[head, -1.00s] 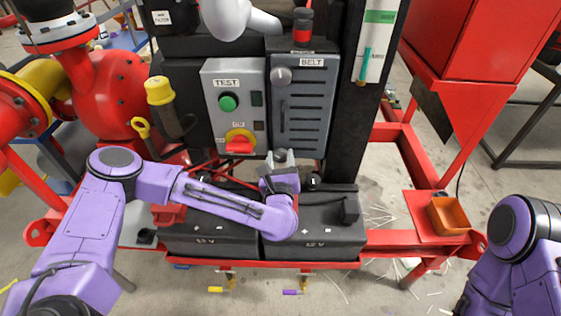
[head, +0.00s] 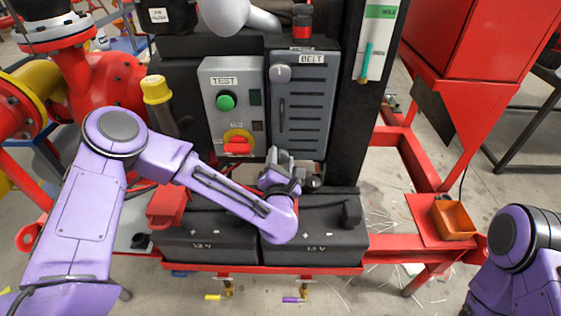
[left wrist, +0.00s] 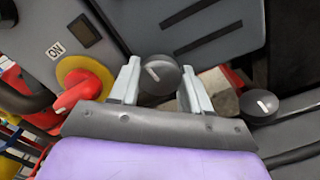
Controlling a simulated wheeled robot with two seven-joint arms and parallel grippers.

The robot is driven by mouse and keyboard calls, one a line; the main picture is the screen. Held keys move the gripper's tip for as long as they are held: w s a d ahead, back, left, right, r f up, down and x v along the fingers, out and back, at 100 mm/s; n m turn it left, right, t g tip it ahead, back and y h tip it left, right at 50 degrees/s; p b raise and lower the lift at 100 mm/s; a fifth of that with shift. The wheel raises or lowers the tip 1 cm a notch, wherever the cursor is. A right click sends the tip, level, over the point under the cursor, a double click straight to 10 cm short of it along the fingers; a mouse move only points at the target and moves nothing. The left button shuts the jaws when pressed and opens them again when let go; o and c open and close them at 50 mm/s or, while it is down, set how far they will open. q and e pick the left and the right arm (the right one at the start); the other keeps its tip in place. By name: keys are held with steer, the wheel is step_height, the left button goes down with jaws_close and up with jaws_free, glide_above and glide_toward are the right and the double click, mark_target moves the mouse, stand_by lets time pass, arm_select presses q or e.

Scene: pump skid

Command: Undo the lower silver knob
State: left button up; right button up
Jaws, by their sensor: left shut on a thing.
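The grey BELT cover (head: 303,125) with its slots stands upright on the skid. Its upper silver knob (head: 280,73) sits at the top left of the cover, with a pale mark on it. The lower knob (left wrist: 158,76) is round, looks dark grey in the left wrist view, and has a white line on its face. It lies between the two fingers of my left gripper (left wrist: 159,87), which is shut on it. In the head view my left gripper (head: 281,158) is at the cover's lower edge and hides this knob. My right gripper is out of view.
A control box (head: 230,148) with a green button and a red switch (head: 237,146) is just left of the cover. Black batteries (head: 315,236) stand below my left wrist. Another dark knob (left wrist: 262,104) is close by. An orange bin (head: 453,219) sits at right.

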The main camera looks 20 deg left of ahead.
arm_select(q)
steer(key=shift+m, duration=0.6)
steer(key=shift+f, duration=0.1)
steer(key=o, duration=1.1)
steer(key=shift+c, duration=0.2)
steer(key=b+v, duration=0.3)
steer(key=v, duration=0.7)
steer(key=shift+s+d, duration=0.1)
steer(key=shift+s, duration=0.15)
